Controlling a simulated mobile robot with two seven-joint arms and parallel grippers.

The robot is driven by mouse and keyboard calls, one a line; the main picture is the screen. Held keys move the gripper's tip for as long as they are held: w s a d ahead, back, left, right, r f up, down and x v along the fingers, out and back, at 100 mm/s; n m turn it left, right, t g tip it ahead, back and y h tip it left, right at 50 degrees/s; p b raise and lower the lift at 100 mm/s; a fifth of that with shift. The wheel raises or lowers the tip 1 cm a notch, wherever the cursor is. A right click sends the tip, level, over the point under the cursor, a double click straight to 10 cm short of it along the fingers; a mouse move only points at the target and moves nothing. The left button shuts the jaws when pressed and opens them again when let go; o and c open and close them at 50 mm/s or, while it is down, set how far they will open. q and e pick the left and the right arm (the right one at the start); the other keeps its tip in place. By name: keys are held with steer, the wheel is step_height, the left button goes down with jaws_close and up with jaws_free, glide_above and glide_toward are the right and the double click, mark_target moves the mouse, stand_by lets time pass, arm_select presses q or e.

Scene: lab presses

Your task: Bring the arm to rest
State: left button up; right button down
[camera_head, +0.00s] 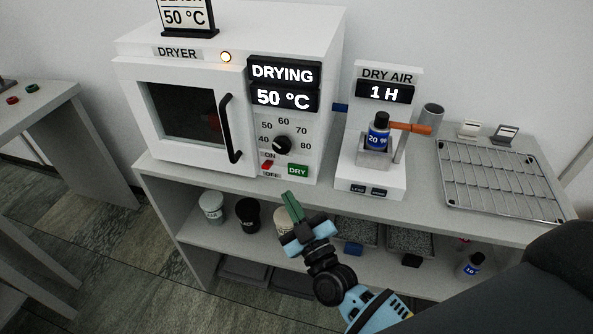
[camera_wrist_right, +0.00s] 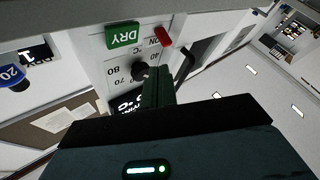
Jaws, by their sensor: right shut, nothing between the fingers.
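My right gripper (camera_head: 291,205) is shut and empty, in front of the shelf bench, just below the dryer's control panel. Its closed fingers also show in the right wrist view (camera_wrist_right: 158,88), with the dial and the green DRY button (camera_wrist_right: 122,35) beyond them. The white dryer (camera_head: 190,62) has its door closed, its lamp lit and its display reading DRYING 50 °C. The red ON/OFF switch (camera_head: 267,165) and the green DRY button (camera_head: 298,170) are on its panel. I cannot tell the exact gap between fingertips and panel. My left gripper is not in view.
Right of the dryer stands the dry air unit (camera_head: 398,178), showing 1 H and holding a blue-labelled bottle (camera_head: 378,134). A wire rack (camera_head: 498,174) lies further right. Cups (camera_head: 248,214) and trays stand on the lower shelf. Open floor (camera_head: 95,235) lies at the left.

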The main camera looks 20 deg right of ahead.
arm_select(q)
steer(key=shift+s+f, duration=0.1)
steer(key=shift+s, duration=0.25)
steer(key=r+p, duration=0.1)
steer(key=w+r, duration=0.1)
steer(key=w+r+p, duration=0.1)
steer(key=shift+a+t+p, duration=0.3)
steer(key=shift+p, duration=0.05)
arm_select(e)
steer(key=s+d+f+m+g, duration=0.1)
steer(key=s+f+g, duration=0.3)
steer(key=s, duration=0.7)
steer(key=s+d+f+m+g+h, duration=0.1)
steer(key=s+f+g, duration=0.3)
steer(key=s+f, duration=0.5)
steer(key=s+d+f+m+g, duration=0.3)
steer(key=s+f, duration=0.4)
steer(key=s, duration=0.6)
steer(key=shift+d+f+g, duration=0.15)
steer(key=shift+d+g, duration=0.05)
steer(key=shift+g, duration=0.5)
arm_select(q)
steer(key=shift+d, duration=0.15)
arm_select(e)
steer(key=shift+w, duration=0.1)
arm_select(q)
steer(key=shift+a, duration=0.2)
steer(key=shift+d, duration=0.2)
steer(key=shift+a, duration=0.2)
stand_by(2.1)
